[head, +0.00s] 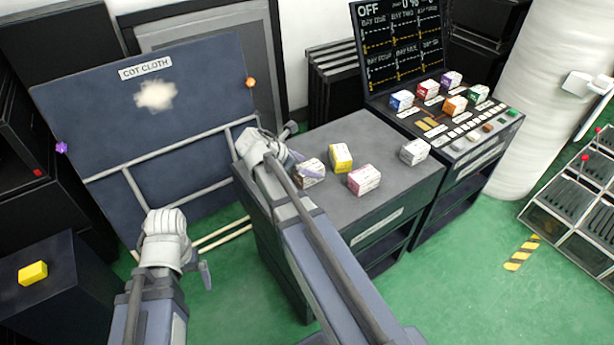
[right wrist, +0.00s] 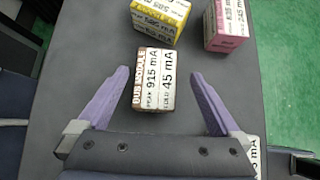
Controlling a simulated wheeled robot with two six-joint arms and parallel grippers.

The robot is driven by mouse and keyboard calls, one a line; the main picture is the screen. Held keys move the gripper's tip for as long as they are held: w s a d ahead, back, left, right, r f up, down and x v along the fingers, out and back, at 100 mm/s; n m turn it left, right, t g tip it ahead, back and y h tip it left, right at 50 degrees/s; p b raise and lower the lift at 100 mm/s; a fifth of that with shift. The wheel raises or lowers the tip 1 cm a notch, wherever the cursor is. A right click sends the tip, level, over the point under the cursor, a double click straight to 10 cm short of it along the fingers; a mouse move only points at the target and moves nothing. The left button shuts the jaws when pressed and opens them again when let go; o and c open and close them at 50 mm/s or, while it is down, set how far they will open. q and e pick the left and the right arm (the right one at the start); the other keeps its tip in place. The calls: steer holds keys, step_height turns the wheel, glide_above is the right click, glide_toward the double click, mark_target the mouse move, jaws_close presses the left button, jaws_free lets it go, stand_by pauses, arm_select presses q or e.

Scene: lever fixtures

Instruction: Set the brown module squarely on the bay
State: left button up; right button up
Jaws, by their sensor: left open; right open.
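The brown module (head: 311,172), a white-labelled block with brown edges, sits on the grey cabinet top. In the right wrist view the brown module (right wrist: 153,82) lies between the spread purple fingers of my right gripper (right wrist: 160,75), with gaps on both sides. In the head view my right gripper (head: 291,146) is open just behind and left of the module. My left gripper (head: 200,266) is open and empty, low in front of the blue board; its fingers show only partly.
A yellow module (head: 340,157), a pink module (head: 364,179) and a white module (head: 414,151) share the cabinet top (head: 375,136). The yellow one is close behind the brown one. A yellow block (head: 33,273) lies on a dark box at left. The console screen (head: 402,40) reads OFF.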

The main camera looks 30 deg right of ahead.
mark_target(315, 170)
steer(key=shift+d+f, duration=0.15)
steer(key=shift+f, duration=0.05)
steer(key=b+x, duration=0.2)
steer(key=x, duration=0.1)
steer(key=b+x, duration=0.1)
steer(key=shift+w+f+b, duration=0.3)
steer(key=shift+f+b, duration=0.1)
steer(key=shift+f, duration=0.1)
steer(key=shift+d+f, duration=0.15)
steer(key=shift+d, duration=0.1)
steer(key=shift+c, duration=0.2)
steer(key=c, duration=1.5)
steer(key=shift+o, duration=0.2)
steer(key=shift+r, duration=0.2)
step_height(315, 170, up, 10)
steer(key=p, duration=1)
